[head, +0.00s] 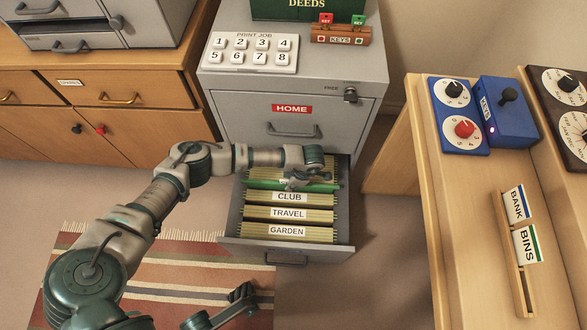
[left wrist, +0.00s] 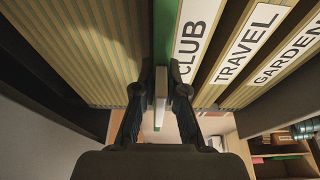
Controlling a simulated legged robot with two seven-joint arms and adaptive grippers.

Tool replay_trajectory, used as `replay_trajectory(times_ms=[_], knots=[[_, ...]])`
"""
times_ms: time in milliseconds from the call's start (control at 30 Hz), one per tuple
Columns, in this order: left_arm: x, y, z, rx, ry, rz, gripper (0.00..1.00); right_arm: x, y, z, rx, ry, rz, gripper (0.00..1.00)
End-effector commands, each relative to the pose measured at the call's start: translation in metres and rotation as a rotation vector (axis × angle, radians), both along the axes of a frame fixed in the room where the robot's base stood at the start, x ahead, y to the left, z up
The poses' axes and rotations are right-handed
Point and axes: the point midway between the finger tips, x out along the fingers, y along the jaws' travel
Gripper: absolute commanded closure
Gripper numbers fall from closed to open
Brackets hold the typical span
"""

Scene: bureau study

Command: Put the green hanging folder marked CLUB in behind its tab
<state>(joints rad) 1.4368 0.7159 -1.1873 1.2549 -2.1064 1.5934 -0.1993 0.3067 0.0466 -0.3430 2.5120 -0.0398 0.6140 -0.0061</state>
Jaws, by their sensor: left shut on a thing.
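The green hanging folder (head: 318,188) is a thin green strip in the open drawer, just behind the CLUB tab (head: 289,197). My left gripper (head: 305,178) is shut on its top edge and hides part of it. In the left wrist view the folder (left wrist: 166,30) stands edge-on between a wide tan striped divider and the CLUB tab (left wrist: 195,35), with the jaws (left wrist: 160,92) on it. Its own marking cannot be read, and its lower part is hidden. My right gripper (head: 243,293) is low, in front of the drawer over the rug; its jaw state is unclear.
The TRAVEL (head: 288,213) and GARDEN (head: 287,230) tabs stand in front of CLUB. The cabinet front marked HOME (head: 292,109) rises behind the drawer. A wooden desk (head: 455,220) with BANK and BINS cards is at right. Striped rug (head: 150,275) lies at lower left.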

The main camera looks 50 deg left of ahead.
Motion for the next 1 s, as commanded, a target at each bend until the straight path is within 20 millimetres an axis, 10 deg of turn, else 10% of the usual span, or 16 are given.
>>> replay_trajectory(times_ms=[333,467,1000], knots=[[0.0,0.0,-0.013,0.0,-0.001,0.001,1.0,0.0,0.0,0.001,0.0,-0.005,0.001,1.0],[0.0,0.0,-0.013,0.0,-0.001,0.001,0.6,0.0,0.0,0.001,-0.001,-0.004,0.001,1.0],[0.009,-0.006,0.018,-0.001,-0.003,-0.002,0.6,0.0,0.0,0.001,-0.001,-0.004,0.001,1.0]])
